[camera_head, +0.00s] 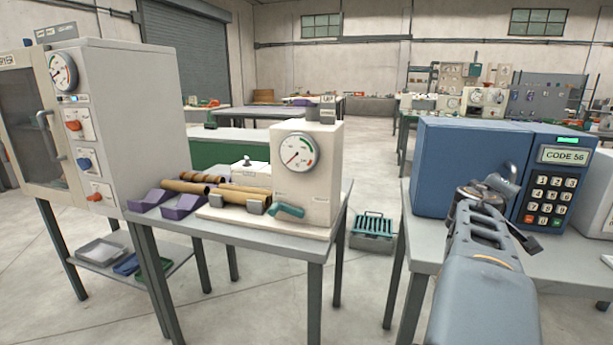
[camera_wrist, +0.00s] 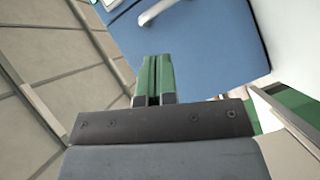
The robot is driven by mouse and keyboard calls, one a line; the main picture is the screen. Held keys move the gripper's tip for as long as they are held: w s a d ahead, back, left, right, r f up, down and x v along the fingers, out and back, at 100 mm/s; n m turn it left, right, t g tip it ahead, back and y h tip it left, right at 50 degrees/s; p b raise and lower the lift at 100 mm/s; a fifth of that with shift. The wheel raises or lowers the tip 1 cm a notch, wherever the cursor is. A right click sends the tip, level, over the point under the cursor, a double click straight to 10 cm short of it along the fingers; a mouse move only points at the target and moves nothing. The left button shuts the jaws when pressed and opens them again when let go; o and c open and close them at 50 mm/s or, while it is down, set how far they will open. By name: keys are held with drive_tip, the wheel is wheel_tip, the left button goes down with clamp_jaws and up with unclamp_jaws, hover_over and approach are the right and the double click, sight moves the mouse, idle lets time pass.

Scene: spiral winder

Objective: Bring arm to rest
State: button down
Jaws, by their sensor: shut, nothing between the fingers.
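My arm (camera_head: 484,285) reaches up from the bottom right of the head view, in front of the blue cabinet with a keypad. Its far end overlaps the cabinet's front, and I cannot make out the fingers there. In the wrist view my gripper (camera_wrist: 153,80) shows two green fingers pressed together, with nothing between them. Beyond the fingertips is the blue cabinet (camera_wrist: 205,50) with a pale handle (camera_wrist: 157,11). The fingers look apart from the handle. The cabinet (camera_head: 455,150) stands on the right table, and its display (camera_head: 565,156) reads CODE 56.
The right table (camera_head: 560,268) lies beneath my arm. The middle table carries a gauge machine (camera_head: 308,170), brown tubes (camera_head: 185,186) and purple holders (camera_head: 148,200). A tall dryer cabinet (camera_head: 125,120) stands left. A grey-green crate (camera_head: 372,232) sits on the floor between the tables.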

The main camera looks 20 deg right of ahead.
drive_tip(key=w+a+r+m+t+y+p, duration=0.1)
drive_tip(key=w+a+y+p, duration=0.4)
drive_tip(key=a, duration=0.6)
drive_tip(key=w+a+r+y+p, duration=0.1)
drive_tip(key=w+a+y+p, duration=0.2)
drive_tip(key=a+p, duration=0.6)
drive_tip(key=s+a+f+n+g+y+p, duration=0.1)
drive_tip(key=s+a+y+p, duration=0.2)
drive_tip(key=a, duration=0.8)
drive_tip(key=s+a+f+n+g+y+p, duration=0.1)
drive_tip(key=s+a+y+p, duration=0.2)
drive_tip(key=a, duration=0.8)
drive_tip(key=shift+a+y+p, duration=0.35)
drive_tip(key=shift+y+p, duration=0.65)
drive_tip(key=shift+p, duration=0.15)
drive_tip(key=shift+d, duration=0.15)
